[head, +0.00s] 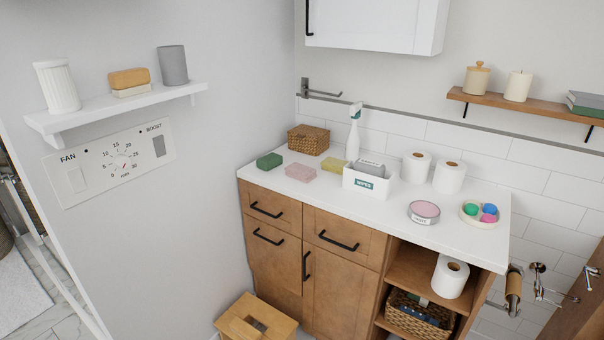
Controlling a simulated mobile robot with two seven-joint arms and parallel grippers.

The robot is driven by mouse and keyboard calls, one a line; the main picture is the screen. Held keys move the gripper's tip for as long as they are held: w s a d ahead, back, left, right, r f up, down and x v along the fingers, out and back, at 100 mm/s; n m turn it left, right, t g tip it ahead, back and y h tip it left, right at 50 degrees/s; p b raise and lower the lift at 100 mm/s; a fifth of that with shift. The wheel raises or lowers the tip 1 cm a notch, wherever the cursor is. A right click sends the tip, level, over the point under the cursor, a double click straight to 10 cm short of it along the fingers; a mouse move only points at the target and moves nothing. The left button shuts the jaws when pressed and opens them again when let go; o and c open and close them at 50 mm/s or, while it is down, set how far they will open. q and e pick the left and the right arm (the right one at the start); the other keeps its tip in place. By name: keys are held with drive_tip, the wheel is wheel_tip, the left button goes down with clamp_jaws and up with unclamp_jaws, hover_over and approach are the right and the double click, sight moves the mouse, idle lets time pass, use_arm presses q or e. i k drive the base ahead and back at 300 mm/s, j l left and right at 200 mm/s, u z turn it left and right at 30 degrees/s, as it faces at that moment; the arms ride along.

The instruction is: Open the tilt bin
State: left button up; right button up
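The wooden vanity cabinet has a lower left front panel (272,275) with a horizontal black bar handle near its top. This panel looks like the tilt bin's front, though nothing labels it. It sits flush with the cabinet face, shut. A drawer front (270,208) with a similar handle is directly above it. To its right is a door (330,290) with a vertical handle, below another drawer front (345,238). The bottom of the panel is partly hidden by a wooden stool. Neither of my grippers is in view.
The wooden stool (240,318) stands on the floor close in front of the panel's lower left. The wall with the fan panel (110,162) runs along the left. The white countertop (390,211) holds toilet rolls, soaps and a wipes box. Open shelves (408,270) are at right.

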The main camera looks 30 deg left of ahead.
sight(274, 254)
drive_tip(key=u, duration=1.3)
drive_tip(key=i+j+u, duration=0.1)
drive_tip(key=i, duration=0.15)
